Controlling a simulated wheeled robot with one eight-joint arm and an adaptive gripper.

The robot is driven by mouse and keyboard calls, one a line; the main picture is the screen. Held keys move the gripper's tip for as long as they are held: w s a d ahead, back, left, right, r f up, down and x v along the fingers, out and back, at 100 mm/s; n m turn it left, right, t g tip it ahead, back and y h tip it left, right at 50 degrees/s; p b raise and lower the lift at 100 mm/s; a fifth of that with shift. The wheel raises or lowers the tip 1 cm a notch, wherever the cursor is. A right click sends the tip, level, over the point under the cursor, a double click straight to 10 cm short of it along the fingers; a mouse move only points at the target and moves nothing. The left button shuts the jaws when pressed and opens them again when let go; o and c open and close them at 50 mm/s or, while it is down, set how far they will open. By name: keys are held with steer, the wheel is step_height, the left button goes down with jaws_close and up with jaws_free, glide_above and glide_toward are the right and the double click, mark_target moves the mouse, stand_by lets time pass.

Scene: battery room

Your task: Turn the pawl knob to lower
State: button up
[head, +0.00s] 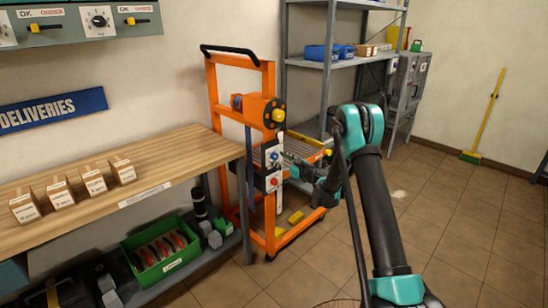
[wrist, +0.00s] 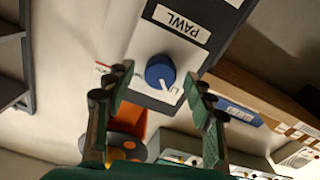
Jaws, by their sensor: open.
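The blue pawl knob (wrist: 160,71) sits on a white plate under a label reading PAWL (wrist: 182,22). It has a pale pointer line toward its lower right in the wrist view. In the head view the small blue knob (head: 273,156) is on the upper panel of the orange lift trolley (head: 212,88). My gripper (wrist: 157,76) is open, with one finger on each side of the knob in the wrist view. I cannot tell whether the fingers touch it. In the head view my gripper (head: 292,166) reaches the panel from the right.
A red knob (head: 274,182) is on the panel below the blue one. A yellow-hubbed black wheel (head: 275,114) is above. The wooden bench (head: 150,165) with small boxes stands left, grey shelving (head: 330,70) behind.

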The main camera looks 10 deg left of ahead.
steer(key=shift+w+a, duration=0.15)
steer(key=shift+a, duration=0.05)
steer(key=shift+c, duration=0.4)
steer(key=c, duration=1.1)
